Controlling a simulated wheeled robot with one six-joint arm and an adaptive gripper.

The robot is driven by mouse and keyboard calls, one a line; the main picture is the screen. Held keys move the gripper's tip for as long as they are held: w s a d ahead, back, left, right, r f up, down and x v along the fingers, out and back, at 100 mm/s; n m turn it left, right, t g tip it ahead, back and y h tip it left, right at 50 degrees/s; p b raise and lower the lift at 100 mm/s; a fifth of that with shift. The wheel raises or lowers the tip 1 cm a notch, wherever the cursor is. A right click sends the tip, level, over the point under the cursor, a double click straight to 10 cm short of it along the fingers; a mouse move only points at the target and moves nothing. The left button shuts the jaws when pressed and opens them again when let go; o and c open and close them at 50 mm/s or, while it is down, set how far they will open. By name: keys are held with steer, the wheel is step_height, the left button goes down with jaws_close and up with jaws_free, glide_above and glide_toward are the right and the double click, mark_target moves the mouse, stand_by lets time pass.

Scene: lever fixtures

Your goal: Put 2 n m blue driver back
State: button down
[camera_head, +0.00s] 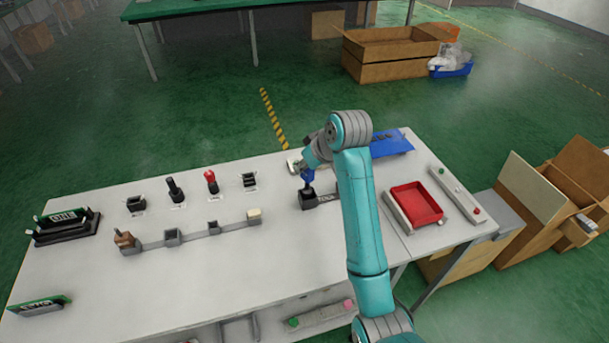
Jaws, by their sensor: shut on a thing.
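The blue driver (307,176) is upright below my gripper (305,167), which is shut on it. Its lower end is at a black block (309,200) on the white table; I cannot tell whether it sits in the block or just above it. Most of my fingers are hidden by the wrist. At the back left stand a row of small black holders: an empty-looking one (136,204), one with a black driver (175,188), one with a red driver (211,180), and another empty-looking one (249,181). Their labels are too small to read.
A grey bar fixture (190,236) lies in front of the holders. Green-and-black items (66,226) are at the left. The table's front middle is clear.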

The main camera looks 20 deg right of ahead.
mark_target(305, 175)
steer(key=shift+f, duration=1.85)
steer(key=shift+f, duration=0.1)
steer(key=c, duration=1)
jaws_free()
